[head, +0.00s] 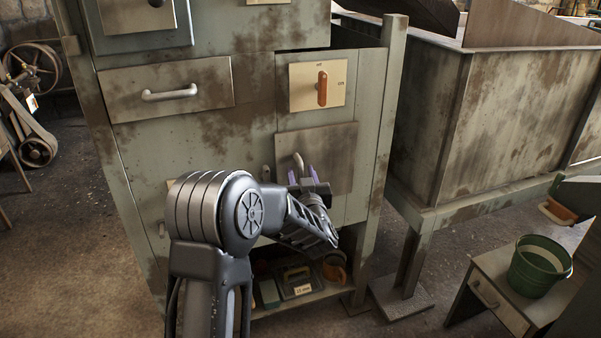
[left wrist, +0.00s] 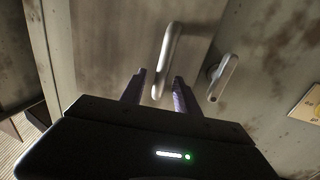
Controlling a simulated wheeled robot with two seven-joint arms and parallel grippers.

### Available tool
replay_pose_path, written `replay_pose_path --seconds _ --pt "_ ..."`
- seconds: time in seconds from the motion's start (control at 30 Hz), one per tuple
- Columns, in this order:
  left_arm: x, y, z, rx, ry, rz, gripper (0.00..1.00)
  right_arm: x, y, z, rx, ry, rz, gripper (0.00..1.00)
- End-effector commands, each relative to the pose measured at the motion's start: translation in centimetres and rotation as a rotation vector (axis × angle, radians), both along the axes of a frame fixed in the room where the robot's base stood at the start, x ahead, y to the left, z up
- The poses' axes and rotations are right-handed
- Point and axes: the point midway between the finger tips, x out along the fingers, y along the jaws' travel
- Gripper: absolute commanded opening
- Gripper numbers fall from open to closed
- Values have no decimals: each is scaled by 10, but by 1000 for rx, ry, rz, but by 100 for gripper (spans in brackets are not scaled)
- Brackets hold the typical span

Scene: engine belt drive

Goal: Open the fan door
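A square, stained metal panel (head: 335,145) on the cabinet front, below the orange knob, seems to be the fan door. It looks closed, nearly flush with the front. A light bar handle (head: 298,163) is at its left edge. My left gripper (head: 304,176) is right in front of that handle and hides its lower part. In the left wrist view my left gripper (left wrist: 157,82) is open, its two purple-grey fingers apart. The bar handle (left wrist: 167,58) shows between and beyond the fingertips; I cannot tell whether they touch. My right gripper is not in view.
A second handle (left wrist: 222,76) is close beside the fingers. Above are an orange knob (head: 322,88) on a cream plate and a drawer handle (head: 170,93). A low shelf with tools (head: 298,280) is beneath my arm. A green bucket (head: 540,266) stands at right.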

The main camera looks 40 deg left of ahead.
Motion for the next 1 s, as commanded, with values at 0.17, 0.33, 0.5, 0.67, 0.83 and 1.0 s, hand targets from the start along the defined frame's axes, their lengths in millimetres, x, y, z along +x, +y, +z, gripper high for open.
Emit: replay_pose_path --seconds 0.17,0.33,0.5,0.67,0.83,1.0 --pt "10 9 0 1 1 0 38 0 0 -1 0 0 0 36" --pt "10 10 0 0 1 -1 38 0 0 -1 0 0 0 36" --pt "10 10 0 0 1 0 31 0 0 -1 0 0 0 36" --pt "10 10 0 -1 1 0 18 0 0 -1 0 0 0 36" --pt "10 10 0 -1 1 0 4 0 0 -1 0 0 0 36" --pt "10 10 0 -1 1 0 0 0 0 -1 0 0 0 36"
